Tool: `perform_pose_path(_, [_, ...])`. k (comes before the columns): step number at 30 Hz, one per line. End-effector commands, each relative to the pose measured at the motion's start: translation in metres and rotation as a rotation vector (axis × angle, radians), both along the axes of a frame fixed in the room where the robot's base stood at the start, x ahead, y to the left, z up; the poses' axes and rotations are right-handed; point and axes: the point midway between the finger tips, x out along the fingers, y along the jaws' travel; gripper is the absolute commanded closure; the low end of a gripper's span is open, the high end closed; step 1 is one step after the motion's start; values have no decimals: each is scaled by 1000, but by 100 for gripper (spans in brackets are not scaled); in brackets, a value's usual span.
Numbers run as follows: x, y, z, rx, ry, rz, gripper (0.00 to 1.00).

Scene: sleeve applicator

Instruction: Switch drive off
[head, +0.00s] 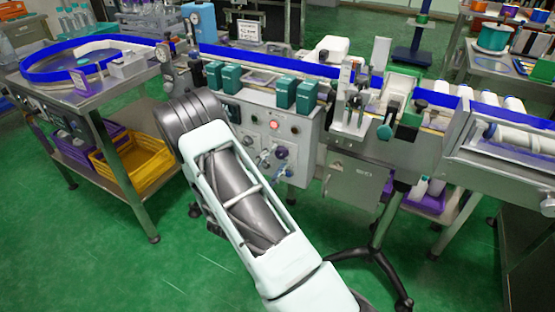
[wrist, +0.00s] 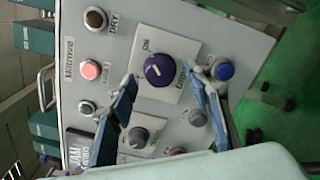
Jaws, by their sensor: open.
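The drive switch is a purple rotary knob (wrist: 159,70) on a pale plate on the grey control panel (wrist: 205,28). Lettering on the plate is turned sideways and partly legible. A white mark shows on the knob's face, but I cannot tell its setting surely. My gripper (wrist: 163,78) is open and empty, with one blue-grey finger to each side of the knob's lower part. I cannot tell whether the fingers touch the knob. In the head view the purple knob (head: 281,152) sits low on the panel, and my arm stands in front to the left.
Near the knob are a lit pink button (wrist: 90,70), a brown button (wrist: 95,18), a blue button (wrist: 223,70) and a grey knob (wrist: 139,137). Green boxes (head: 230,78) stand along the machine's front. A steel table (head: 80,92) is at left; green floor is open in front.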

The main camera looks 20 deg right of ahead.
Motion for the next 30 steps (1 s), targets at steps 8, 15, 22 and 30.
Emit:
perform_pose_path(8, [9, -12, 0, -1, 1, 0, 54])
perform_pose_path(15, [9, -12, 0, -1, 1, 0, 60])
perform_pose_path(22, [9, -12, 0, -1, 1, 0, 85])
perform_pose_path(30, [9, -11, 0, -6, 7, 0, 96])
